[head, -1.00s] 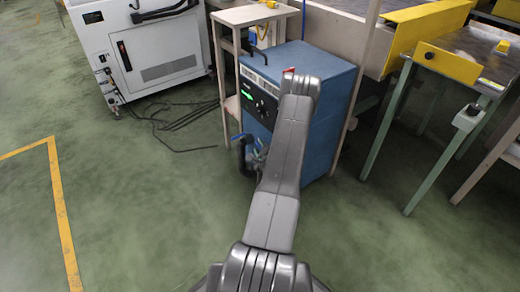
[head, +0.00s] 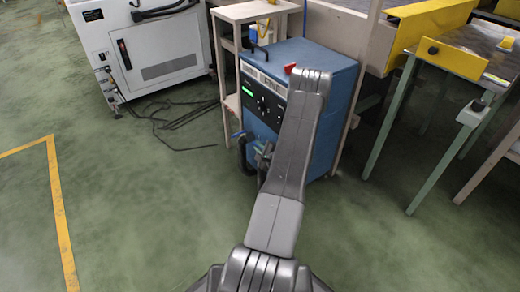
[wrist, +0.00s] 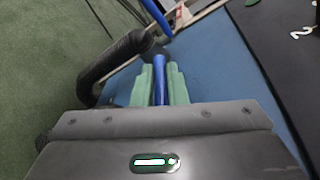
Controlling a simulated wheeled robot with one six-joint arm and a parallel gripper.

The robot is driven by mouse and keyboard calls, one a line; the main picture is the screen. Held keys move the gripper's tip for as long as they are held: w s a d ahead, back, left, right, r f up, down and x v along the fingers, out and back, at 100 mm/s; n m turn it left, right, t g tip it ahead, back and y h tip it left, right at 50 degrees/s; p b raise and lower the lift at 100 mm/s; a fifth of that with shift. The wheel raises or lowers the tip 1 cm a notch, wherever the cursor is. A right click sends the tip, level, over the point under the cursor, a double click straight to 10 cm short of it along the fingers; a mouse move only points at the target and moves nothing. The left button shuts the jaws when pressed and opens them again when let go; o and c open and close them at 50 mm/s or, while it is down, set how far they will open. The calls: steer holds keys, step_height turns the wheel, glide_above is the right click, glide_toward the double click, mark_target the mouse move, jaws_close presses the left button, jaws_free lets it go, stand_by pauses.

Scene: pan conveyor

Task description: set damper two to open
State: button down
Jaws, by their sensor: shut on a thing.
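The blue cabinet (head: 315,125) stands in the middle of the head view, with a dark control panel (head: 262,100) on its front. My gripper's green fingers (wrist: 161,85) are shut on a blue lever (wrist: 160,68) in the wrist view, one finger on each side of it. A white "2" (wrist: 301,33) shows on the black panel to the right. Another blue handle (wrist: 155,15) is at the top of the wrist view, apart from my fingers. In the head view my arm hides much of the cabinet's lower front, so the gripped lever's setting cannot be read there.
A black hose (wrist: 110,65) bends close to the left of my fingers. A beige stand (head: 228,60) is left of the cabinet, and a white machine (head: 150,50) is farther left. Dark cables lie on the floor. Green floor (head: 140,215) is open at the front left.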

steer(key=c, duration=1.5)
jaws_free()
steer(key=shift+o, duration=0.2)
steer(key=p+v, duration=0.3)
steer(key=v, duration=1)
steer(key=shift+s+d, duration=0.2)
steer(key=shift+s, duration=0.15)
steer(key=shift+r, duration=0.15)
